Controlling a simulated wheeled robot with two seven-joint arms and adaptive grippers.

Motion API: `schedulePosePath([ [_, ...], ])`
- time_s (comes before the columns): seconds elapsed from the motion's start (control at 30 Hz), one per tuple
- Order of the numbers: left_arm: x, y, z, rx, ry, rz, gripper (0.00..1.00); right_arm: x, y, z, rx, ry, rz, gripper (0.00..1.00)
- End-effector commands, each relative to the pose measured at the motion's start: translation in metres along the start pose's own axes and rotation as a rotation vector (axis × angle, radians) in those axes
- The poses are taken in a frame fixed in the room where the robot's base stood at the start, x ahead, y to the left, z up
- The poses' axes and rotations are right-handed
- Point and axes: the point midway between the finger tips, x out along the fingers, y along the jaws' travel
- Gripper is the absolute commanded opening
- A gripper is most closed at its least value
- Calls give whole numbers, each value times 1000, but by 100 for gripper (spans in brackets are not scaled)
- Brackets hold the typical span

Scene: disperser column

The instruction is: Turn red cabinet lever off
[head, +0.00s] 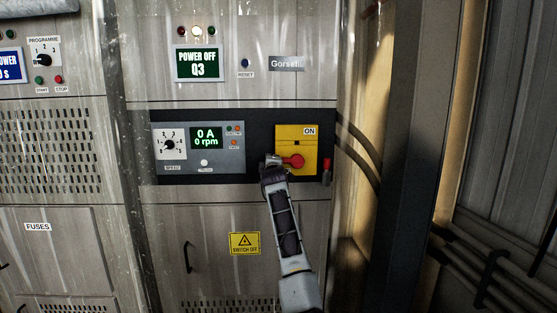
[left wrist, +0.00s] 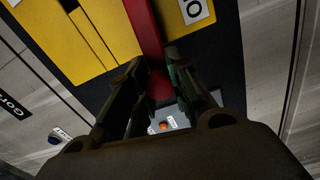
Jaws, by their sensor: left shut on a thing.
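The red lever (head: 294,161) sits on a yellow plate (head: 297,132) on the cabinet's black panel. It lies roughly level, its free end toward the left. My left gripper (head: 272,162) is at the lever's left end. In the left wrist view the red lever (left wrist: 148,35) runs down between the fingers of my left gripper (left wrist: 157,88), which is shut on it. The fingers partly hide the lever's end. My right gripper is in neither view.
Left of the lever is a grey control unit (head: 198,148) with a knob and a display reading "0 A 0 rpm". A small red part (head: 327,170) hangs right of the yellow plate. Above, a display (head: 199,63) reads "POWER OFF Q3". Pipes (head: 362,150) run at the right.

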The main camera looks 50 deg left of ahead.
Motion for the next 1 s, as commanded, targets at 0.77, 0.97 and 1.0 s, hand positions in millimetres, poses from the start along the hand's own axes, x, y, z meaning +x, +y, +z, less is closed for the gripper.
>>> schedulePosePath([
  [0.77,6,-16,-4,-147,-1,1,0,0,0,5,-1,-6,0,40],
  [0.97,6,-16,-3,-145,-1,0,38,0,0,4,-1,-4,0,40],
  [1.0,6,-16,-3,-145,-1,0,42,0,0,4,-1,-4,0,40],
])
